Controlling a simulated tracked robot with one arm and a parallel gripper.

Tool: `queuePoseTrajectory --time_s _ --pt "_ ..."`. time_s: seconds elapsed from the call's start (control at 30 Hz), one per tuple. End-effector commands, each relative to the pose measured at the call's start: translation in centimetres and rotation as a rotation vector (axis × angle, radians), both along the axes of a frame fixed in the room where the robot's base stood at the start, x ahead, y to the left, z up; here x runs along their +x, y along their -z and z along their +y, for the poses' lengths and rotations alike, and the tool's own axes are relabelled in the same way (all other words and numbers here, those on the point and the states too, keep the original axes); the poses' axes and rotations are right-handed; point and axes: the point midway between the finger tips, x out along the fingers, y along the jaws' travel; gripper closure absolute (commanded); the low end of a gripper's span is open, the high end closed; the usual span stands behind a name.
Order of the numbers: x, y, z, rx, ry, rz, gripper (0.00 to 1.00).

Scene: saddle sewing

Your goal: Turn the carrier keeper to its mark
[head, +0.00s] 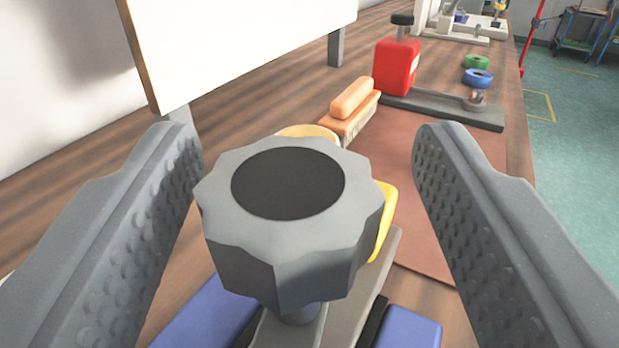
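A grey fluted knob (291,230) with a black disc on top stands at the centre of the head view, close to the camera; it appears to be the carrier keeper. My gripper (308,150) is open, with one dimpled grey finger on each side of the knob. A gap shows between the knob and each finger, wider on the right. The knob sits on a short stem above a grey bar (377,270). No mark shows on the knob's visible faces, and its far side is hidden.
Blue blocks (408,328) and a yellow part (384,220) lie under and behind the knob. Beyond are a brown mat (425,195), a wooden-backed brush (353,105) and a red block (397,66) on a grey base. A white panel (230,40) stands at upper left.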

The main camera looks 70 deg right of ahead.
Motion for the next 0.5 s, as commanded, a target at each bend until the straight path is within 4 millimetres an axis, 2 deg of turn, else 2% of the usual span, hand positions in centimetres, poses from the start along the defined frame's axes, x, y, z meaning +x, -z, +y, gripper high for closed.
queuePoseTrajectory --time_s 0.27,0.5 --pt "-0.1 0.1 0.6 0.002 -0.002 0.002 0.43" --pt "-1.3 0.2 4.4 0.002 -0.005 0.003 0.43"
